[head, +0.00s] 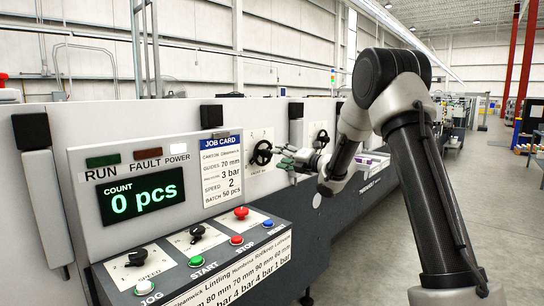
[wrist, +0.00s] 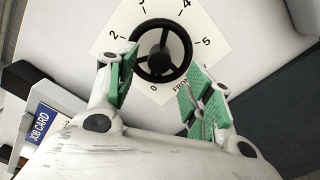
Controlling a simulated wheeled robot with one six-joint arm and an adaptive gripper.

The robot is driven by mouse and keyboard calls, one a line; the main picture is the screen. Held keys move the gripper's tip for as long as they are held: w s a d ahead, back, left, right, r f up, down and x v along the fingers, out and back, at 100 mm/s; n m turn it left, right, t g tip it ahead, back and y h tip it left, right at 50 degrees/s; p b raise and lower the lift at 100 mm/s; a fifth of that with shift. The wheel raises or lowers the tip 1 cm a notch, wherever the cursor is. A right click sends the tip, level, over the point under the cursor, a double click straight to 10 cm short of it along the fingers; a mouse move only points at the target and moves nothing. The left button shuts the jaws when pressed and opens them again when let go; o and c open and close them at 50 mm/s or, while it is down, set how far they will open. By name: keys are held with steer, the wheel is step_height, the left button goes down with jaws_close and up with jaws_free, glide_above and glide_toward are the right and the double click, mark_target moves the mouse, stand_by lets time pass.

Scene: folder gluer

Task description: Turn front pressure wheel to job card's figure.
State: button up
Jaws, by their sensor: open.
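The front pressure wheel (wrist: 162,50) is a black spoked handwheel on a white dial plate (wrist: 205,25) marked with figures including 0, 2, 4 and 5. I cannot make out a clear pointer setting. In the head view the wheel (head: 262,153) is on the machine's front panel. My gripper (wrist: 163,72) is open, its green-padded fingers either side of the wheel's lower part in the wrist view, with nothing held; contact cannot be told. In the head view my gripper (head: 288,157) is just right of the wheel.
A second wheel (head: 322,139) is further along the panel, near my arm. The control box (head: 150,200) with a display reading 0 pcs, knobs and buttons stands at left. The aisle floor (head: 500,200) at right is clear.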

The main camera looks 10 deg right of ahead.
mark_target(265, 153)
steer(key=x, duration=0.5)
steer(key=shift+c, duration=0.3)
steer(key=c, duration=1)
